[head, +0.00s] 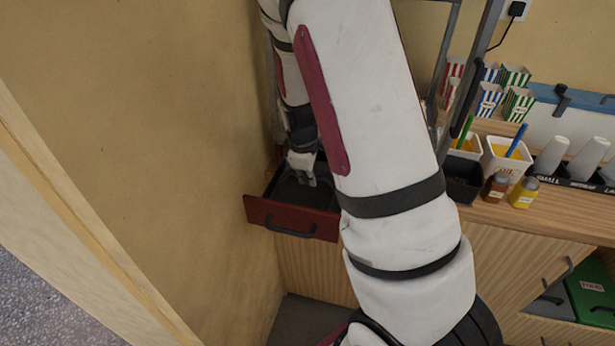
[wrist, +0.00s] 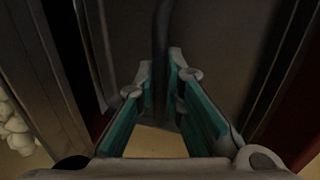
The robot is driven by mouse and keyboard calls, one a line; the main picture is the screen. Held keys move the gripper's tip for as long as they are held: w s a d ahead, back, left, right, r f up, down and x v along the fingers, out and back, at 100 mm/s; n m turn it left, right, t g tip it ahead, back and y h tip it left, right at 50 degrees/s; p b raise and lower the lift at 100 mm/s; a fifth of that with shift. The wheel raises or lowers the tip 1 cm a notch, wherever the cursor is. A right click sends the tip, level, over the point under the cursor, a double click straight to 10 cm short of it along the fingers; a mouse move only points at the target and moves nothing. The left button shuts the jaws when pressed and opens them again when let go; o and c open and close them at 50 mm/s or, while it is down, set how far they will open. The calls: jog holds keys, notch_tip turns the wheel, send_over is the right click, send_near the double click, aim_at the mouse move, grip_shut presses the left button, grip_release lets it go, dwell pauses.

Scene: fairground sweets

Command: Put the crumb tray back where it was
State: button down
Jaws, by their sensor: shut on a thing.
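The crumb tray (head: 270,215) is a shallow drawer with a dark red front, a dark inside and a dark bar handle on its front. In the head view it sticks out beside the left wall, at the end of the counter. My gripper (head: 306,181) reaches down over its dark inside, behind the front. In the wrist view the teal-padded fingers (wrist: 161,88) are close together on a thin dark bar, which seems part of the tray. The exact contact is shadowed. My arm hides the tray's right side.
The tan wall (head: 150,130) is close on the left. The wooden counter (head: 480,212) holds a black container (head: 463,182), sauce bottles (head: 524,192), striped boxes (head: 516,103) and cups (head: 551,155) on the right. White lumps like popcorn (wrist: 14,128) show at the wrist view's left edge.

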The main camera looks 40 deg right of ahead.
jog(key=shift+f, duration=0.3)
jog(key=c, duration=1.7)
grip_release()
jog(key=shift+f, duration=0.1)
